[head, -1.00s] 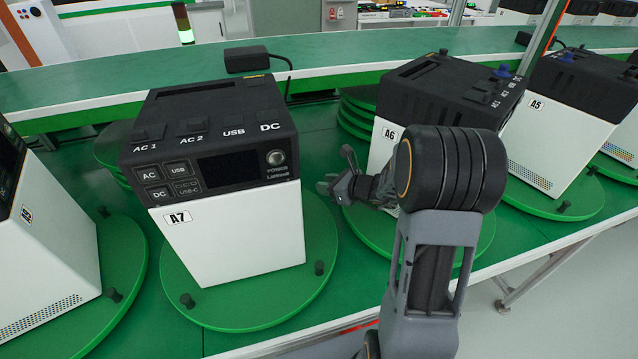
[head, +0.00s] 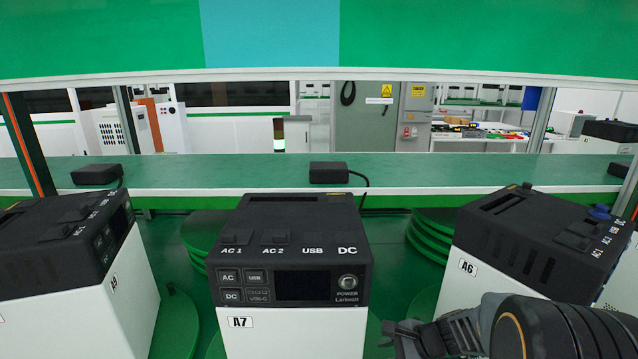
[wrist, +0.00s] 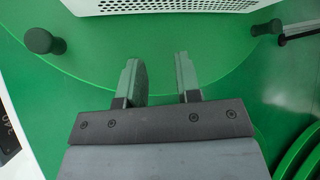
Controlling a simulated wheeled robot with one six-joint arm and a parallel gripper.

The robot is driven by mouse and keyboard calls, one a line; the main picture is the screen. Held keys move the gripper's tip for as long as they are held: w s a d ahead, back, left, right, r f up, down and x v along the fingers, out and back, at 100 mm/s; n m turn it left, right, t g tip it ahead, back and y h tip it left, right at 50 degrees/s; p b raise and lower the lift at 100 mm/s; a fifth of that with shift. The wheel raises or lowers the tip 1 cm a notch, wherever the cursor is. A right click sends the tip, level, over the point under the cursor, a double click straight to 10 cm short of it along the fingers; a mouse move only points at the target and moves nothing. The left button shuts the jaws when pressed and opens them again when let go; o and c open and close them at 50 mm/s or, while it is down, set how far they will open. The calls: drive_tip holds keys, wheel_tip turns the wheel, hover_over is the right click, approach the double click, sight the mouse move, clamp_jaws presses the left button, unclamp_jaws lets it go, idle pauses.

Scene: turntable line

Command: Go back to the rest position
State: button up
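My gripper (head: 392,333) shows at the lower right of the head view, between the power unit A7 (head: 240,340) and the unit A6 (head: 480,285). In the wrist view my gripper (wrist: 160,75) has two grey fingers apart with nothing between them. Below them is a green turntable (wrist: 110,60). The white vented side of a unit (wrist: 170,5) is at the top edge, clear of the fingertips. A7 stands upright with AC, USB and DC buttons and a dark screen.
Another unit (head: 120,310) stands at the left. A green shelf (head: 230,175) runs behind, with black adapters (head: 328,172) on it. A green panel (head: 450,35) spans the top. Dark pegs (wrist: 38,40) stand on the turntable rim. Stacked green discs (head: 430,240) sit between A7 and A6.

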drive_tip(key=s+r+n+h+p, duration=0.4)
drive_tip(key=s+r+n+h, duration=0.4)
drive_tip(key=s+r+n, duration=0.3)
wheel_tip(320, 180, up, 4)
drive_tip(key=n, duration=0.5)
drive_tip(key=shift+s+p, duration=0.4)
drive_tip(key=shift+r, duration=0.1)
idle(0.7)
